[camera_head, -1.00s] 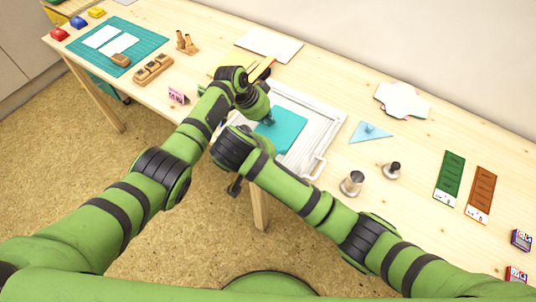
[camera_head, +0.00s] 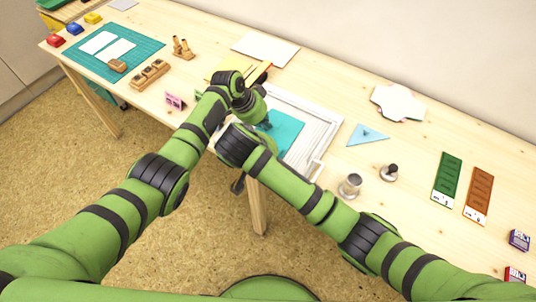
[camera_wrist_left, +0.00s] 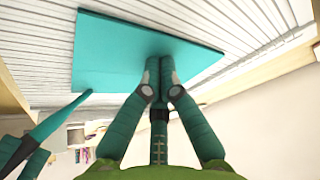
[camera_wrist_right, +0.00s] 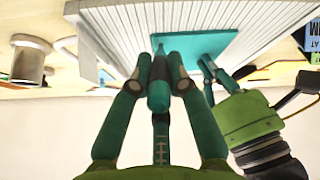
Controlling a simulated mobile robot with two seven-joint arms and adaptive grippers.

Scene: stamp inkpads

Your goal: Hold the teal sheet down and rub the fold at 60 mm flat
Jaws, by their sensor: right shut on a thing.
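The teal sheet (camera_head: 287,127) lies on a white grooved board (camera_head: 322,128); it also shows in both wrist views (camera_wrist_left: 110,55) (camera_wrist_right: 205,45). My left gripper (camera_wrist_left: 160,72) has its fingers together, with the tips at the near part of the sheet; whether they press is hard to tell. My right gripper (camera_wrist_right: 158,75) is shut on a slim teal tool (camera_wrist_right: 158,92). The fold line cannot be made out.
White paper (camera_head: 265,48) lies behind. The table right of the triangle is partly clear.

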